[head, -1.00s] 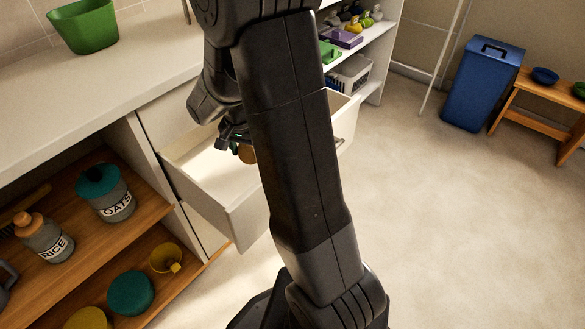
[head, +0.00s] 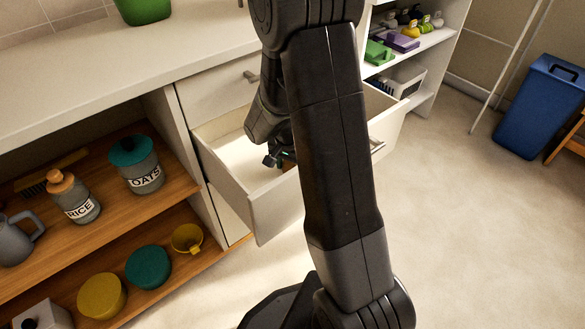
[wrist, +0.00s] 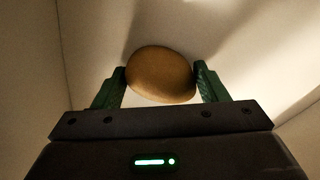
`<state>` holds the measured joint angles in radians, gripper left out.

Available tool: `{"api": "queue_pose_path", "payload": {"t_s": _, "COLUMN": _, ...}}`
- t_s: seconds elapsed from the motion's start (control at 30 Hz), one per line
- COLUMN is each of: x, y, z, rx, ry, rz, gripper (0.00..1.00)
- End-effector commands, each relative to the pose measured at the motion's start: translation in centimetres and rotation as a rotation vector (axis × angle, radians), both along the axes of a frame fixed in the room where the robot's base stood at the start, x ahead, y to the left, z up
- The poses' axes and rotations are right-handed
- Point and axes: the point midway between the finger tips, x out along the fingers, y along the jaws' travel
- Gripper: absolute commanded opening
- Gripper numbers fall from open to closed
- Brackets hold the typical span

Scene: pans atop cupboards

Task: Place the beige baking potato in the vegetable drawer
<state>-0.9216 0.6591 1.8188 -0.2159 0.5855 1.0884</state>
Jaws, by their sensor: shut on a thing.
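The beige potato (wrist: 161,75) is held between the two green fingers of my gripper (wrist: 162,84) in the wrist view. Pale drawer surfaces surround it there; I cannot tell whether the potato touches the drawer bottom. In the head view the open white drawer (head: 262,212) sticks out below the counter. My gripper (head: 280,158) is at the drawer, pointing down into it, partly behind my arm. The potato is hidden in the head view. The part of the drawer floor that shows is bare.
To the left are open wooden shelves with an oats jar (head: 136,165), a rice jar (head: 72,196) and several bowls or lids. A white shelf unit (head: 440,50) stands behind the drawer. A blue bin (head: 540,108) is at the right. The floor between is clear.

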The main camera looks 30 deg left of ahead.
Motion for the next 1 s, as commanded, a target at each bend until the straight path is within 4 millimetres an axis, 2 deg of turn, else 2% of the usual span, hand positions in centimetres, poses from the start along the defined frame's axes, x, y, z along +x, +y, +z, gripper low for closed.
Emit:
{"api": "queue_pose_path", "payload": {"t_s": 0.3, "x": 0.0, "y": 0.0, "z": -0.3, "rx": 0.001, "ry": -0.001, "rz": -0.001, "gripper": 0.41}}
{"api": "queue_pose_path", "payload": {"t_s": 0.33, "x": 0.0, "y": 0.0, "z": -0.2, "rx": 0.001, "ry": -0.001, "rz": -0.001, "gripper": 0.70}}
{"api": "queue_pose_path", "payload": {"t_s": 0.43, "x": 0.0, "y": 0.0, "z": -0.1, "rx": 0.001, "ry": -0.001, "rz": -0.001, "gripper": 0.89}}
{"api": "queue_pose_path", "payload": {"t_s": 0.8, "x": 0.0, "y": 0.0, "z": 0.3, "rx": 0.001, "ry": -0.001, "rz": -0.001, "gripper": 0.89}}
{"api": "queue_pose_path", "payload": {"t_s": 0.87, "x": -0.1, "y": 0.1, "z": 1.1, "rx": 0.003, "ry": -0.002, "rz": -0.001, "gripper": 0.89}}
{"api": "queue_pose_path", "payload": {"t_s": 1.0, "x": -0.5, "y": 0.1, "z": 4.0, "rx": 0.005, "ry": -0.003, "rz": -0.001, "gripper": 0.89}}
